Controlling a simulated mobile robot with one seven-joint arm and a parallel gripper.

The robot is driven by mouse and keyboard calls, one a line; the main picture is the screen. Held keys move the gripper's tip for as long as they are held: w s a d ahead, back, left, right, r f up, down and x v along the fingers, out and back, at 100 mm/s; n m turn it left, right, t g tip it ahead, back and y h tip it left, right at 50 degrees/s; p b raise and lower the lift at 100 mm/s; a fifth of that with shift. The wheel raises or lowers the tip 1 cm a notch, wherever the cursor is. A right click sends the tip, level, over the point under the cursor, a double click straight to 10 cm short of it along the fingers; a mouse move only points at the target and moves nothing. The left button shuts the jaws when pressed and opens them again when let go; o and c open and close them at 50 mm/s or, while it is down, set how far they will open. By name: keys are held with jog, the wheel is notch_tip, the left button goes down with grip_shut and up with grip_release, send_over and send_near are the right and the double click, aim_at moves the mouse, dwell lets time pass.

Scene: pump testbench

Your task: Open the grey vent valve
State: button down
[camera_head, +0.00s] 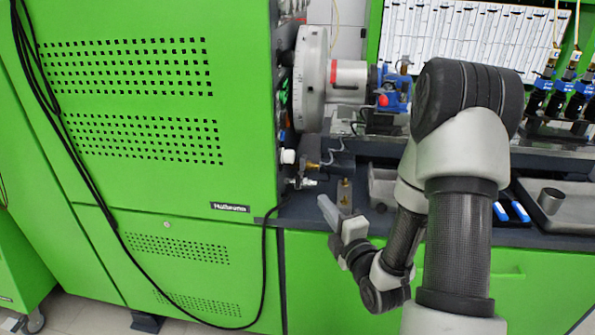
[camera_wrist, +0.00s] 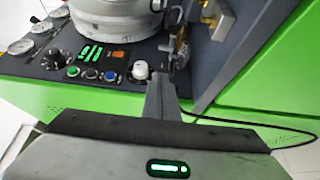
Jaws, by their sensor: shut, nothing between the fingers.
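In the head view the white knob (camera_head: 288,156) sits on the machine's side, above a small silver fitting (camera_head: 302,183). A brass fitting (camera_head: 345,192) stands just beyond my fingers. I cannot tell for sure which of these fittings is the grey vent valve; contact with the fingers is unclear.
The green machine (camera_head: 150,120) fills the left. A black cable (camera_head: 264,255) hangs down its front. The wrist view shows gauges (camera_wrist: 20,46) and buttons (camera_wrist: 91,73) on a dark panel. A grey tray (camera_head: 572,212) with a metal cup (camera_head: 551,200) lies at right.

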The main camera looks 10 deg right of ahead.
aim_at(302, 173)
jog(key=shift+w, duration=0.15)
jog(key=w+a, duration=0.1)
jog(key=w, duration=0.5)
jog(key=w+a, duration=0.1)
jog(key=w, duration=0.6)
jog(key=w+a, duration=0.1)
jog(key=w, duration=0.5)
jog(key=shift+w+a, duration=0.25)
jog(key=shift+a, duration=0.05)
jog(key=b, duration=0.1)
jog(key=d+b, duration=0.1)
jog(key=shift+s+d+f+b, duration=0.1)
jog(key=shift+s+f+b, duration=0.15)
jog(key=shift+f+b, duration=0.1)
jog(key=b, duration=0.1)
jog(key=d+b, duration=0.1)
jog(key=shift+s+d+r+b, duration=0.1)
jog(key=shift+s+d+b, duration=0.05)
jog(key=shift+d+b, duration=0.2)
jog(key=shift+d+r+b, duration=0.25)
jog(key=shift+d+b, duration=0.2)
jog(key=shift+d, duration=0.05)
jog(key=shift+s, duration=0.1)
